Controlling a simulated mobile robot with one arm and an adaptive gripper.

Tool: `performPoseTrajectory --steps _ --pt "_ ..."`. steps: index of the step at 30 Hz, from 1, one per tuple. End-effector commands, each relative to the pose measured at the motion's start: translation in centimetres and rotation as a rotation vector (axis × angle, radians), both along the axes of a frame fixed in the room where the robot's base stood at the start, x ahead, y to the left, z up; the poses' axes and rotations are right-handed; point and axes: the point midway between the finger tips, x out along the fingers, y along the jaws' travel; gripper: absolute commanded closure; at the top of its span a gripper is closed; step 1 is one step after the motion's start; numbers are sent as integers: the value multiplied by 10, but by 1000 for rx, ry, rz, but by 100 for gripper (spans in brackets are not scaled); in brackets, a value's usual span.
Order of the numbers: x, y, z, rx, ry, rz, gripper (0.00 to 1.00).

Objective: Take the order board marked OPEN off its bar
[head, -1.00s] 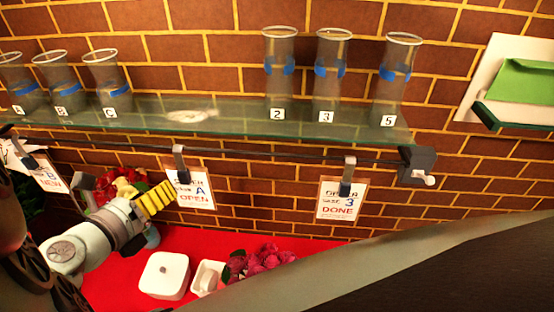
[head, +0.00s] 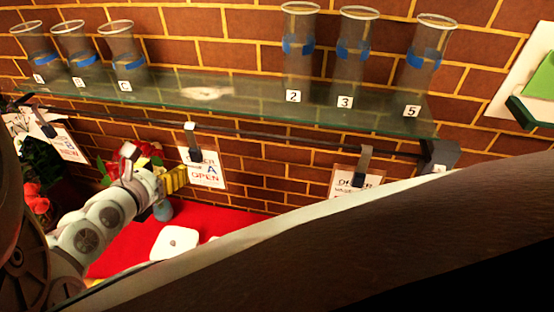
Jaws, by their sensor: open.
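The order board marked A OPEN (head: 208,176) hangs by a dark clip (head: 192,146) from the bar (head: 270,136) under the glass shelf. It is a white card with a tan edge, tilted a little in the picture. My gripper (head: 176,180), with yellow ribbed fingers, is open at the board's left edge, below the clip. The fingertips overlap the card's left edge in the picture. I cannot tell whether they touch it or whether the card is between them. Part of the card's left side is hidden.
The board marked DONE (head: 350,186) hangs further right, and a board marked NEW (head: 68,146) at far left. Clear cylinders such as vase 2 (head: 298,60) stand on the glass shelf (head: 245,100). A white lidded box (head: 175,243) sits on the red table (head: 125,250).

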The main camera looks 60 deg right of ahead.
Motion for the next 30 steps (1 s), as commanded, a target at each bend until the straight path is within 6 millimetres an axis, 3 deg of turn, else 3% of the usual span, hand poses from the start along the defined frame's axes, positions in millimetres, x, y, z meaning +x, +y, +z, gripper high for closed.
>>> performPoseTrajectory --steps 10,21,30 --pt "4 -19 -9 7 7 -8 38" --pt "20 -54 -27 3 5 -5 38" --pt "23 -68 -34 2 6 -7 38"
